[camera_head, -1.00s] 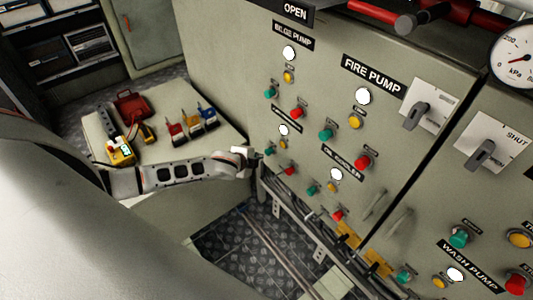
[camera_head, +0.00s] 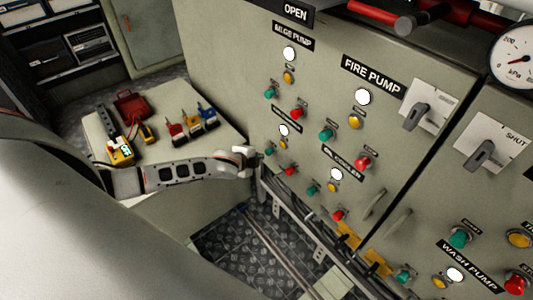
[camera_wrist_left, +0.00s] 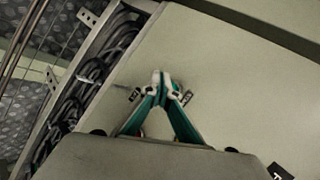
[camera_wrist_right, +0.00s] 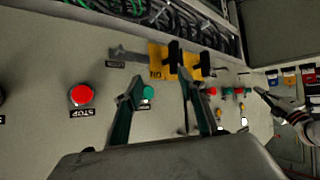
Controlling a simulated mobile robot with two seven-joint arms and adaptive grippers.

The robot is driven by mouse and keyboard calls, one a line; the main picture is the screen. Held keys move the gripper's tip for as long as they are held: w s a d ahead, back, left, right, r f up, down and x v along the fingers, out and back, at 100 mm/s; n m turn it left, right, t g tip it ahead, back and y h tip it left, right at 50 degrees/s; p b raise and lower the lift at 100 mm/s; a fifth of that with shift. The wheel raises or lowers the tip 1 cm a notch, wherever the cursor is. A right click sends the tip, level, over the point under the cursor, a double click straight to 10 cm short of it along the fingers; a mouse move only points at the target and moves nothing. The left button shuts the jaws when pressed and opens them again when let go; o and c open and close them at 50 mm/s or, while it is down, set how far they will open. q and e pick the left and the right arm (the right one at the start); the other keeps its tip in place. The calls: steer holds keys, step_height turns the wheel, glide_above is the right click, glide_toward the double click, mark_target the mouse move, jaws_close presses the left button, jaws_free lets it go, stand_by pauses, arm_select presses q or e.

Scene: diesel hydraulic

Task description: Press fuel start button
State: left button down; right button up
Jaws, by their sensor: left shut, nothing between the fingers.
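The grey control panel carries a button group under a tilted label (camera_head: 288,118) that I cannot read clearly. It has a white lamp (camera_head: 284,130), a yellow button (camera_head: 283,144), a green button (camera_head: 269,152) and a red button (camera_head: 291,170). My left gripper (camera_head: 257,160) is shut and empty, its tips close beside the green button. In the left wrist view its fingertips (camera_wrist_left: 160,80) meet in front of the panel and hide what lies behind; contact cannot be told. My right gripper (camera_wrist_right: 158,88) is open and empty, facing the panel's lower part.
The bilge pump, fire pump (camera_head: 373,76) and wash pump (camera_head: 468,265) groups are on the same panel. A low cabinet with a red toolbox (camera_head: 132,106) stands left of the panel.

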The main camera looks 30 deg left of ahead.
arm_select(q)
steer(key=shift+w+d, duration=0.15)
steer(key=shift+w, duration=0.05)
steer(key=shift+w+d, duration=0.2)
steer(key=shift+w, duration=0.3)
stand_by(0.8)
stand_by(0.3)
steer(key=shift+s+a+p, duration=0.4)
steer(key=shift+s+p, duration=0.3)
steer(key=shift+s, duration=0.15)
steer(key=shift+s, duration=0.1)
